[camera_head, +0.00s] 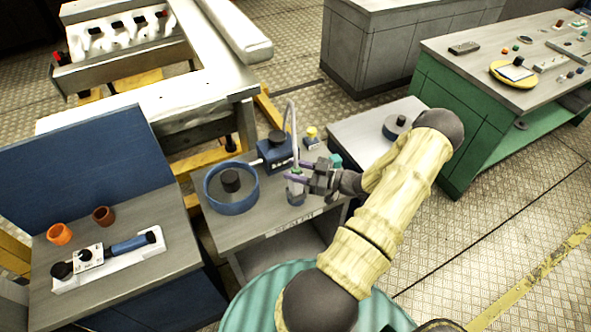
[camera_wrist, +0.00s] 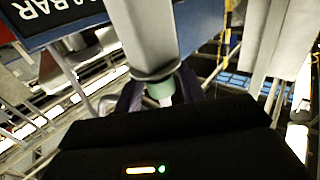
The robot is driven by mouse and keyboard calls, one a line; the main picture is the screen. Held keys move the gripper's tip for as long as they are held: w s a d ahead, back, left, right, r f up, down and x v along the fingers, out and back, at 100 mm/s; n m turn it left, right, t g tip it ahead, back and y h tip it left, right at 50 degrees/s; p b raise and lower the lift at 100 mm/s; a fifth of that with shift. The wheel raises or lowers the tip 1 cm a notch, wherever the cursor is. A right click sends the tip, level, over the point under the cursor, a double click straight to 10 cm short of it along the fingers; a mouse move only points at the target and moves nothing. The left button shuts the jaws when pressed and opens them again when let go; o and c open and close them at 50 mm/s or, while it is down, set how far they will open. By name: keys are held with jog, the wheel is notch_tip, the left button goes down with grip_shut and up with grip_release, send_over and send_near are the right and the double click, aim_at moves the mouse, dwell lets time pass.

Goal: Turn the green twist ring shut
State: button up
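The green twist ring (camera_head: 296,170) sits at the lower end of a grey curved hose, above a small grey-blue fitting (camera_head: 296,196) on the grey bench. In the wrist view the green ring (camera_wrist: 162,88) shows just past a wide grey tube, partly hidden by my dark gripper body. My gripper (camera_head: 299,171) reaches in from the right, with one purple finger on each side of the ring. The fingers stand apart and look open around it. In the wrist view the fingers (camera_wrist: 161,95) flank the ring closely; contact is unclear.
A blue pump-like unit (camera_head: 277,152) and a blue round tray (camera_head: 231,207) stand to the left on the bench. A yellow-topped part (camera_head: 311,136) and a teal block (camera_head: 335,160) are close behind my gripper. The grey curved hose (camera_head: 291,120) rises beside the fingers.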

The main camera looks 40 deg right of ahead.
jog(key=c, duration=0.7)
jog(key=y+b, duration=0.1)
jog(key=n+g+y+b, duration=0.1)
jog(key=shift+f+n+b, duration=0.3)
jog(key=shift+n+g+b, duration=0.3)
jog(key=shift+g+b, duration=0.05)
jog(key=shift+g, duration=0.05)
jog(key=shift+r+n+g+y+b, duration=0.35)
jog(key=shift+g+y, duration=0.25)
jog(key=shift+y, duration=0.2)
jog(key=o, duration=1)
jog(key=shift+s, duration=0.1)
jog(key=shift+d+f, duration=0.1)
